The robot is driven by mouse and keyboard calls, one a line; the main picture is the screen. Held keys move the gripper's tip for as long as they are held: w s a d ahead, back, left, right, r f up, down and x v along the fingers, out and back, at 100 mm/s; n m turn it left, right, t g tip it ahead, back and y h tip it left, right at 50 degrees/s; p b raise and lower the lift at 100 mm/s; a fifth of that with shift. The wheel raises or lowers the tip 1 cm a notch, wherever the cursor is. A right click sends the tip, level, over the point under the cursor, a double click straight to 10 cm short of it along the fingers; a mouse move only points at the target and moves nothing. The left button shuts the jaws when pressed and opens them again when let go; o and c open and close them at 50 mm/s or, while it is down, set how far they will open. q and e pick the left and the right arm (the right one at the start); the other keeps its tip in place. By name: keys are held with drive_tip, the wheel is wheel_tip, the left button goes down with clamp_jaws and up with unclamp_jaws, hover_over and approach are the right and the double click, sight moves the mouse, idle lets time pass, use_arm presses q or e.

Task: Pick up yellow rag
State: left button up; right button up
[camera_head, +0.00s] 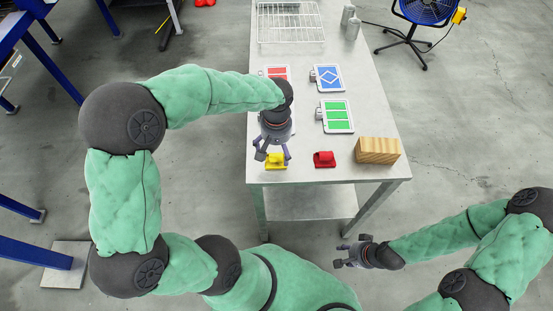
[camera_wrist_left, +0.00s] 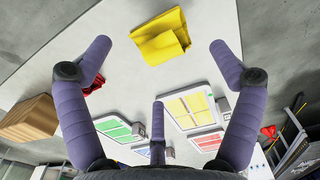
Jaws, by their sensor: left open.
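The yellow rag (camera_head: 275,161) lies folded on the near left part of the white table, partly covered by my left gripper in the head view. It shows fully in the left wrist view (camera_wrist_left: 161,37), beyond and between the spread fingertips. My left gripper (camera_head: 271,155) is open and empty above the rag; its fingers also show in the left wrist view (camera_wrist_left: 160,50), apart from the rag. My right gripper (camera_head: 340,259) is low at the right, in front of the table and away from the rag; its fingers look spread with nothing between them.
A red rag (camera_head: 324,159) lies right of the yellow one, with a wooden block (camera_head: 377,150) further right. Green (camera_head: 338,116), blue (camera_head: 327,78) and red (camera_head: 277,72) panels lie behind; a yellow panel (camera_wrist_left: 190,106) shows in the wrist view. A wire rack (camera_head: 290,24) is at the back.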

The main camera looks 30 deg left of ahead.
sight(276, 155)
use_arm(q)
wheel_tip(276, 155, down, 6)
drive_tip(key=shift+w+a+r+b, duration=0.1)
drive_tip(key=shift+a+b, duration=0.05)
drive_tip(key=shift+b, duration=0.9)
drive_tip(key=c, duration=1.3)
